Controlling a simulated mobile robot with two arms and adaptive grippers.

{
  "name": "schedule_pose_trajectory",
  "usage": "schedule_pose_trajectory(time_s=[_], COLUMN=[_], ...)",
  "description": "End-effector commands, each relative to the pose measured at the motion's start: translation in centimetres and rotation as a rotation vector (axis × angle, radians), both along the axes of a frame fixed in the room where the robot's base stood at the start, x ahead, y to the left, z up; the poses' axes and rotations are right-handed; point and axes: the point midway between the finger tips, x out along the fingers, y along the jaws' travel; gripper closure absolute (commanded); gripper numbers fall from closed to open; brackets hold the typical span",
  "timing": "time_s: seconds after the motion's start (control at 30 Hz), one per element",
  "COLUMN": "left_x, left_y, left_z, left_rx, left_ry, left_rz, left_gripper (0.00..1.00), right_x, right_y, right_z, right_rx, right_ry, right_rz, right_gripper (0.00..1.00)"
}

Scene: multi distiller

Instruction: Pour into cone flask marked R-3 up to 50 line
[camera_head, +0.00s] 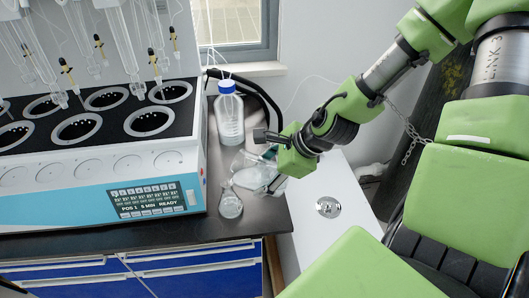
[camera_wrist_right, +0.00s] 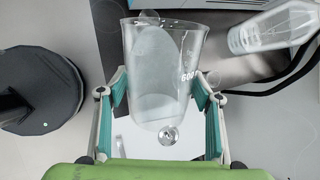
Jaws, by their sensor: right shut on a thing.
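A small clear cone flask (camera_head: 230,204) stands on the dark bench in front of the distiller's right corner. No R-3 mark or 50 line is readable on it. My right gripper (camera_head: 272,170) is shut on a clear glass beaker (camera_head: 248,177), just right of the flask. In the right wrist view the beaker (camera_wrist_right: 160,75) sits between both fingers (camera_wrist_right: 161,105) and shows a "600" mark. The beaker looks tilted toward the flask in the head view; whether liquid is leaving it cannot be told. My left gripper is not in view.
A blue-capped bottle (camera_head: 229,115) stands behind the beaker, beside black tubing (camera_head: 262,92). The distiller (camera_head: 100,185) fills the left, with hanging glassware above. A white cabinet (camera_head: 328,205) stands right of the bench edge. The bench front strip (camera_head: 170,236) is clear.

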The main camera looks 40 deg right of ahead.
Motion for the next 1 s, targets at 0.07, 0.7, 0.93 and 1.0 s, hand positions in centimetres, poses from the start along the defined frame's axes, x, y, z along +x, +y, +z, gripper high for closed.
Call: schedule_pose_trajectory(time_s=[0.07, 0.7, 0.93, 1.0], left_x=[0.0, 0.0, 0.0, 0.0], left_y=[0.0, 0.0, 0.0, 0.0], left_z=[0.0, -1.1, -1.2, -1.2], left_rx=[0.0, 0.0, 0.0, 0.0], left_ry=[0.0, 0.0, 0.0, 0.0], left_rz=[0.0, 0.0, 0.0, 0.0], left_gripper=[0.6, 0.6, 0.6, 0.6], right_x=[0.1, 0.1, 0.0, -0.1], right_y=[0.0, -0.1, -0.1, -0.1], right_z=[0.1, -0.9, -1.2, -1.2], right_rx=[-0.001, 0.07, 0.112, 0.113], right_ry=[-0.002, -0.055, -0.088, -0.088], right_rz=[0.0, -0.003, 0.0, 0.001], right_gripper=[0.77, 0.77, 0.77, 0.77])
